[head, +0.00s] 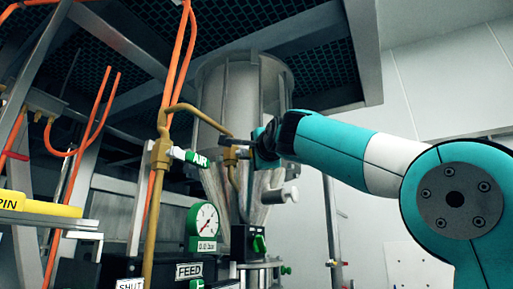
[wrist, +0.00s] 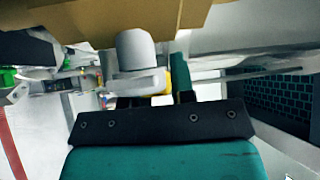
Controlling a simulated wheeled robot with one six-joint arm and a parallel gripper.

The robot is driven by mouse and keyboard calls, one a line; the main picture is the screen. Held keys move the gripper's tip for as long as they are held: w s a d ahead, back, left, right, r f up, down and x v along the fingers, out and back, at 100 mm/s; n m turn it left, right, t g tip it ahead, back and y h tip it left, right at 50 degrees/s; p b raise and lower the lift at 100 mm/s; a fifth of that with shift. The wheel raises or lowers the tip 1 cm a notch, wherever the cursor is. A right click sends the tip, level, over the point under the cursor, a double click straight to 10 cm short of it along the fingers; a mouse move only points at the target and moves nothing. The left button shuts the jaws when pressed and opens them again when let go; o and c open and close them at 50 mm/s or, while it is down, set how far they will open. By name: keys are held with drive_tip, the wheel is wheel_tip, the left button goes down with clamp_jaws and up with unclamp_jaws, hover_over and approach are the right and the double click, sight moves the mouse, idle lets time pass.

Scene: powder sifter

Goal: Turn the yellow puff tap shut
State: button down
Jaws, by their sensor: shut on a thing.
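The brass puff tap body (head: 231,156) sits at the end of a bent brass pipe in front of the grey hopper in the head view. My gripper (head: 250,148) reaches it from the right, with its fingers at the tap. The gripper covers the tap's handle there. In the wrist view, a small yellow piece (wrist: 166,88) shows just beyond the black gripper mount, between the fingers, beside a pale grey rounded part (wrist: 137,55). My gripper is shut on this yellow piece, which looks like the tap handle. Its turn angle cannot be told.
A green-and-white AIR tap (head: 190,157) is close on the left. A pressure gauge (head: 204,221) and FEED label (head: 189,271) are below. The grey hopper (head: 242,90) stands behind. Orange hoses (head: 177,55) and a yellow bar (head: 40,206) are on the left.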

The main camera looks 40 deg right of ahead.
drive_tip(key=shift+f+m+g+y, duration=0.3)
drive_tip(key=shift+f+m+g, duration=0.35)
drive_tip(key=shift+m, duration=0.25)
drive_tip(key=c, duration=1)
unclamp_jaws()
drive_tip(key=shift+w+d, duration=0.1)
drive_tip(key=shift+o, duration=0.2)
drive_tip(key=shift+s+a, duration=0.2)
drive_tip(key=shift+s, duration=0.2)
drive_tip(key=b+v, duration=0.2)
drive_tip(key=v, duration=1.4)
drive_tip(key=shift+s+r, duration=0.25)
